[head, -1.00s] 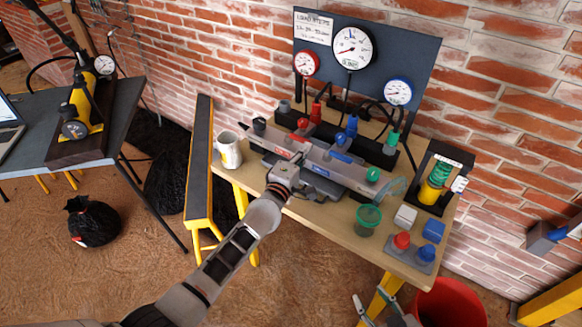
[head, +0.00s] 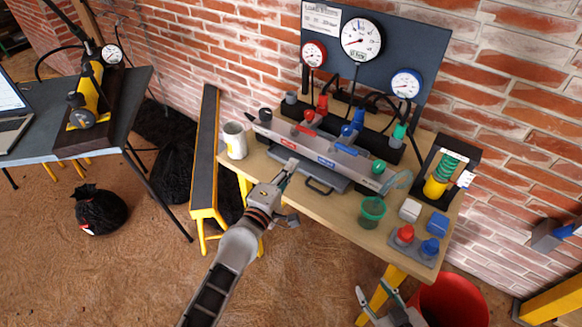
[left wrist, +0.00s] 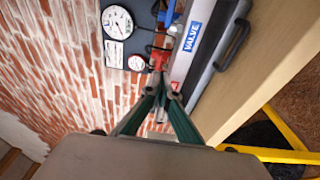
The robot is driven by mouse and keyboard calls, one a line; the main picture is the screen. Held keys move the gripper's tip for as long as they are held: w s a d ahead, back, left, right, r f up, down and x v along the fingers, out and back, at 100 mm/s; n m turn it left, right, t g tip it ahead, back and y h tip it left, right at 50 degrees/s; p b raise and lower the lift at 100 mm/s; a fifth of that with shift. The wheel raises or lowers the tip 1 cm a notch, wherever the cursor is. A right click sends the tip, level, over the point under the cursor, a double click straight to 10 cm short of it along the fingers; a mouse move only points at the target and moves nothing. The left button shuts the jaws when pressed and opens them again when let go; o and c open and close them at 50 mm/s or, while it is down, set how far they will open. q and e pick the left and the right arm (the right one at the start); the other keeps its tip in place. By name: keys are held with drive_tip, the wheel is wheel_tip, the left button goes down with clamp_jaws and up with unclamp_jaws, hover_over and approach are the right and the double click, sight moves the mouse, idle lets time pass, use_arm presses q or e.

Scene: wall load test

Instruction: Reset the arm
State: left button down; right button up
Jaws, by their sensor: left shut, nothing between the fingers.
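My left arm (head: 235,245) reaches up from the bottom of the head view to the front edge of the wooden table (head: 285,205). My left gripper (head: 289,166) is shut and empty, in front of the long grey valve rail. In the left wrist view its green fingers (left wrist: 161,92) meet at the tips, with the rail and a red valve beyond them. My right gripper (head: 374,290) shows only in part at the bottom of the head view, low before the table's front right leg. Its fingers stand apart and nothing shows between them.
The rail (head: 330,153) carries coloured valves below a gauge board (head: 400,40). A mug (head: 235,140) stands at the table's left and a green cup (head: 372,211) at the front right. A red bucket (head: 450,300) stands below. Open floor lies at left.

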idle(0.3)
use_arm(q)
drive_tip(key=s+a+f+m+g+y, duration=0.1)
drive_tip(key=s+a+f+m+g, duration=0.1)
drive_tip(key=s+a+f+m, duration=0.3)
drive_tip(key=s+a+f+m+g+y, duration=0.1)
drive_tip(key=s+a+f+m, duration=0.5)
drive_tip(key=s, duration=0.6)
drive_tip(key=s+a+f+m+g+y, duration=0.2)
drive_tip(key=s+a+f+m, duration=0.4)
drive_tip(key=s+f, duration=0.1)
drive_tip(key=shift+s+f+m+g, duration=0.35)
drive_tip(key=shift+s+m+g, duration=0.05)
drive_tip(key=shift+s, duration=0.5)
drive_tip(key=shift+a, duration=0.1)
